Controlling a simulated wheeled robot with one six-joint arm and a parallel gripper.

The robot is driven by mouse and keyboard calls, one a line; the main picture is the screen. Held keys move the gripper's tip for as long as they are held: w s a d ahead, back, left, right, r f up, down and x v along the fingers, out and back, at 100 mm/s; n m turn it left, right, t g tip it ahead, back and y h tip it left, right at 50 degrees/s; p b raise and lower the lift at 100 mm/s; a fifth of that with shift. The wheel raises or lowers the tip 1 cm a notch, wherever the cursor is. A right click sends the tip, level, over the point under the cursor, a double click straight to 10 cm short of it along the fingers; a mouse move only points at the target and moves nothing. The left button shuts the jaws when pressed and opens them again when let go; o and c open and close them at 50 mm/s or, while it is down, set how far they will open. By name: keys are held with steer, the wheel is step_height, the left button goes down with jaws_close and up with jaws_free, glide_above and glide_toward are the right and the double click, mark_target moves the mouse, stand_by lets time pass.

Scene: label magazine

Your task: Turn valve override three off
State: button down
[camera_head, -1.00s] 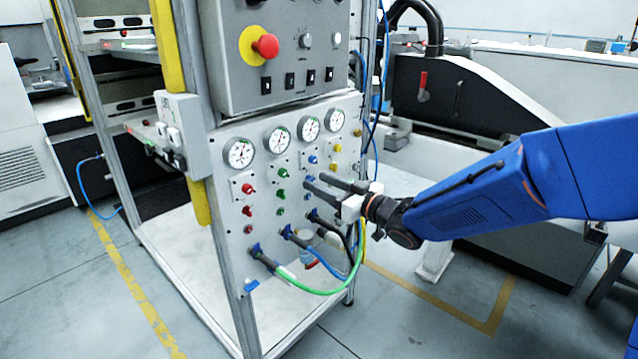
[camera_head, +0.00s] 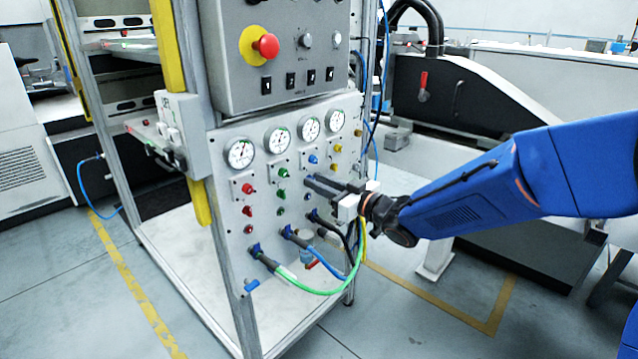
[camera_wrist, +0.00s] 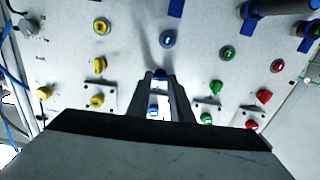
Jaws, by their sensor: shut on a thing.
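The blue override knob (camera_wrist: 160,73) of the third column sits between my fingertips in the wrist view. My gripper (camera_head: 309,182) is shut on it, with both fingers reaching straight to the panel. In the head view the fingers hide this knob, and I cannot tell which way it is turned. Another blue knob (camera_head: 313,159) on a small plate is just above the gripper. A round blue lamp (camera_wrist: 167,39) shows beyond the fingertips in the wrist view. The grey panel (camera_head: 225,215) stands upright, facing the arm.
Green knobs (camera_head: 281,195) and red knobs (camera_head: 246,211) are left of the gripper; yellow knobs (camera_head: 336,148) are to the right. Round gauges (camera_head: 277,141) line the top. A green hose (camera_head: 322,291) and a blue hose (camera_head: 325,264) hang below. A red emergency button (camera_head: 265,45) is above.

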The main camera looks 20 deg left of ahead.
steer(key=shift+s+f+n, duration=0.1)
steer(key=shift+f+n, duration=0.05)
steer(key=shift+n, duration=4.2)
steer(key=shift+s+f+n, duration=0.1)
steer(key=shift+n, duration=4.25)
steer(key=c, duration=1.6)
jaws_free()
steer(key=v, duration=1.7)
steer(key=shift+s+d, duration=0.15)
steer(key=shift+d, duration=0.05)
